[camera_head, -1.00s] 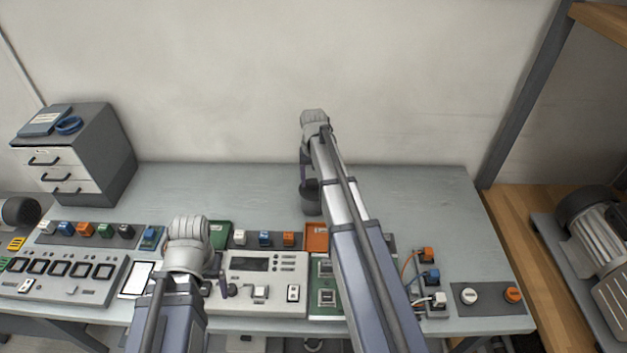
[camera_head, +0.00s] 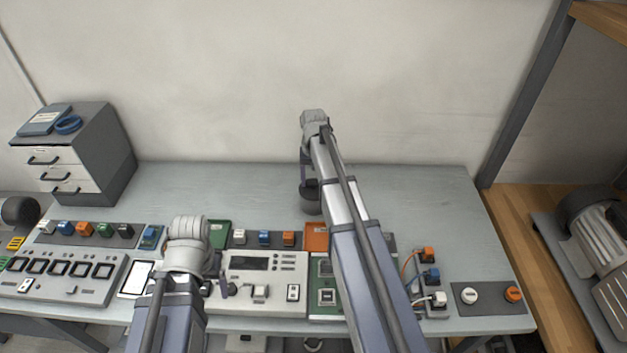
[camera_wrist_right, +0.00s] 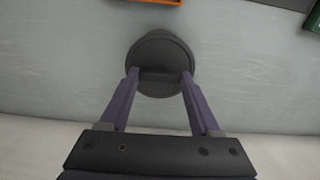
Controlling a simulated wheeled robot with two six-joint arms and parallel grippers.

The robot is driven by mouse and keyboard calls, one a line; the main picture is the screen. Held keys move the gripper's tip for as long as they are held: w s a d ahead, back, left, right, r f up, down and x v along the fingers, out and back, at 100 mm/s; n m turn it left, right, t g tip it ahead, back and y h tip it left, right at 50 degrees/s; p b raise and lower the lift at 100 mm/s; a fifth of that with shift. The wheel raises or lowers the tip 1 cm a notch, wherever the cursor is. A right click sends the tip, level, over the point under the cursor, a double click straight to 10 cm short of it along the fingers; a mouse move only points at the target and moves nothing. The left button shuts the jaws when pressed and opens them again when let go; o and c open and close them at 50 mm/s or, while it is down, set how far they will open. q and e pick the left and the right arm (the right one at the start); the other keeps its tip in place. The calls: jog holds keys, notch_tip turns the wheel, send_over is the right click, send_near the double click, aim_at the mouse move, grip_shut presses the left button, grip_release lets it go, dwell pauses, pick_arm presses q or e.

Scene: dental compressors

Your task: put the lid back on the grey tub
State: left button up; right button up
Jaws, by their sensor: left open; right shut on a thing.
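The grey tub (camera_head: 311,206) stands on the back middle of the bench, partly hidden by my right arm. Its dark round lid (camera_head: 309,185) is at the tub's mouth; I cannot tell whether it is fully seated or slightly above. My right gripper (camera_head: 307,179) points down over it. In the right wrist view the fingers (camera_wrist_right: 160,76) are shut on the lid's bar handle, with the lid's round top (camera_wrist_right: 160,52) below. My left gripper (camera_head: 222,285) is open at the front of the bench, away from the tub, its fingers partly hidden.
Control panels (camera_head: 262,283) and coloured switches line the bench's front. An orange tray (camera_head: 316,236) and a green tray (camera_head: 219,233) lie in front of the tub. A drawer cabinet (camera_head: 105,150) stands at the back left.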

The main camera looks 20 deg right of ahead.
dwell(0.4)
jog(key=o, duration=1.4)
jog(key=shift+o, duration=0.2)
jog(key=shift+r+p, duration=3.55)
pick_arm(q)
notch_tip(320, 180, up, 7)
pick_arm(e)
jog(key=shift+c, duration=0.3)
grip_shut()
